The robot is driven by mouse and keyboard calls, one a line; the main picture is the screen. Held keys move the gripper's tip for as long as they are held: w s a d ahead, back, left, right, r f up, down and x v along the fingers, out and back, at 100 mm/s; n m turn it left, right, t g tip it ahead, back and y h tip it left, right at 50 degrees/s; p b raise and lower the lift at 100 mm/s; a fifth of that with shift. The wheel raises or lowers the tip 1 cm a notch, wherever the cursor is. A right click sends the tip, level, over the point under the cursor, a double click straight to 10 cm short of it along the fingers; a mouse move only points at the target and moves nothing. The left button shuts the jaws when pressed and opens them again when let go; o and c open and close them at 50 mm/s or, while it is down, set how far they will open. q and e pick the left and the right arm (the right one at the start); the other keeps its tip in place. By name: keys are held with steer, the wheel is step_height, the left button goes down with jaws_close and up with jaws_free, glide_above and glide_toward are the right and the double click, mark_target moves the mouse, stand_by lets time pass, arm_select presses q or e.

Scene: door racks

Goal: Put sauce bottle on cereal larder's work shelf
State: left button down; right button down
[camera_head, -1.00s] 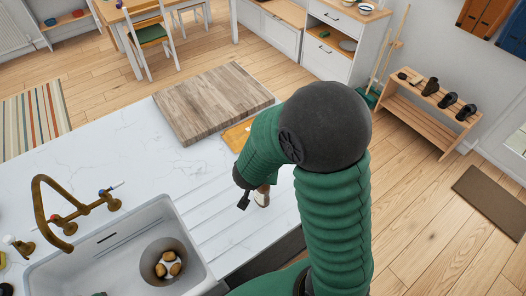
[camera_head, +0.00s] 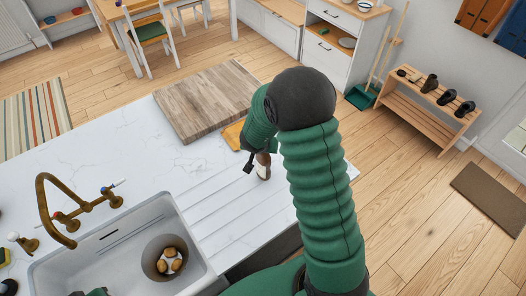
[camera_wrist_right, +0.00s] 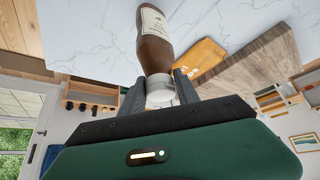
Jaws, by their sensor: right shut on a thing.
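The sauce bottle (camera_wrist_right: 154,46) is brown with a pale label and a white cap. In the right wrist view my right gripper (camera_wrist_right: 160,92) is shut on it at the cap end. In the head view the bottle (camera_head: 263,171) shows partly below my right gripper (camera_head: 256,163), over the ribbed drainer part of the white counter (camera_head: 110,155). I cannot tell whether its base touches the counter. A green and black piece at the bottom edge looks like my left gripper (camera_head: 97,292); its fingers cannot be made out. I cannot tell which furniture is the cereal larder.
A sink (camera_head: 125,262) with a brass tap (camera_head: 45,205) is at left. A white drawer unit (camera_head: 330,60) and a shoe rack (camera_head: 430,115) stand beyond open floor.

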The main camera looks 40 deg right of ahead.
mark_target(263, 161)
step_height(263, 161, down, 3)
steer(key=shift+w+r+b, duration=0.1)
steer(key=shift+r+b, duration=0.05)
steer(key=shift+b, duration=0.4)
steer(key=c, duration=0.9)
jaws_free()
steer(key=shift+r, duration=0.1)
